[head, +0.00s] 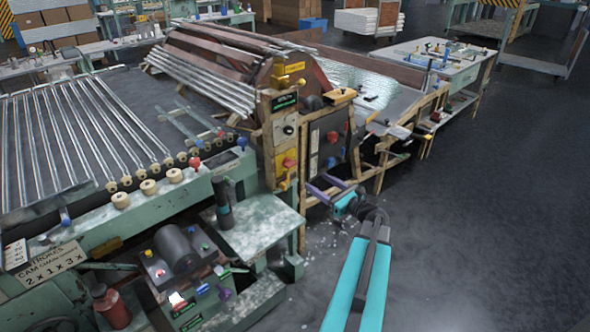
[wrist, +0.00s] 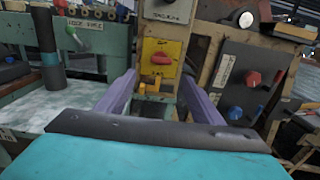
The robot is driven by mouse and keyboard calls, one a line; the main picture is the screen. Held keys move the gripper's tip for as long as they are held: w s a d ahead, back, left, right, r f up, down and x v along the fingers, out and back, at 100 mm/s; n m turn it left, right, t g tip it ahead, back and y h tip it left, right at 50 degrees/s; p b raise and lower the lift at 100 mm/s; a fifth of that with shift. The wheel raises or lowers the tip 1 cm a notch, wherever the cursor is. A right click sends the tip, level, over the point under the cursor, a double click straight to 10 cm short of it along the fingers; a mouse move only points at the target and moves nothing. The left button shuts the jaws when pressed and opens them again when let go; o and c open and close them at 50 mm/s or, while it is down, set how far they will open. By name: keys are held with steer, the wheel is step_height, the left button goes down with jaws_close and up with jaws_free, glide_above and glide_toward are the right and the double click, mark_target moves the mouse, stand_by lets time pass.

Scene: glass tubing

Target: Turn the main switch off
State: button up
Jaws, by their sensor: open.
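A red switch handle on a yellow plate, which looks like the main switch (wrist: 162,58), is on the front of a narrow post. In the wrist view the handle lies roughly level, ahead and between my finger lines. It also shows small in the head view (head: 289,162). My gripper (head: 316,183) has purple fingers spread apart and empty, in front of the post and to the lower right of the switch. In the wrist view my gripper (wrist: 158,82) points at the post, with its tips just below the handle's height. I see no contact with the switch.
A dark panel (head: 328,140) with a red and a blue knob stands right of the post. A grey labelled box (wrist: 168,10) is above the switch, and small yellow fittings (wrist: 150,87) are below. A green bench (head: 258,232) stands left. Floor at right is clear.

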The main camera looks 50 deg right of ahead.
mark_target(293, 166)
steer(key=shift+d, duration=0.1)
steer(key=w+p, duration=0.1)
steer(key=w, duration=0.3)
steer(key=w+p, duration=0.1)
steer(key=w, duration=0.4)
steer(key=w+d+p, duration=0.1)
steer(key=w, duration=0.3)
steer(key=shift+w, duration=0.2)
steer(key=shift+c, duration=0.2)
steer(key=c, duration=1)
steer(key=shift+a+f, duration=0.1)
steer(key=shift+a, duration=0.1)
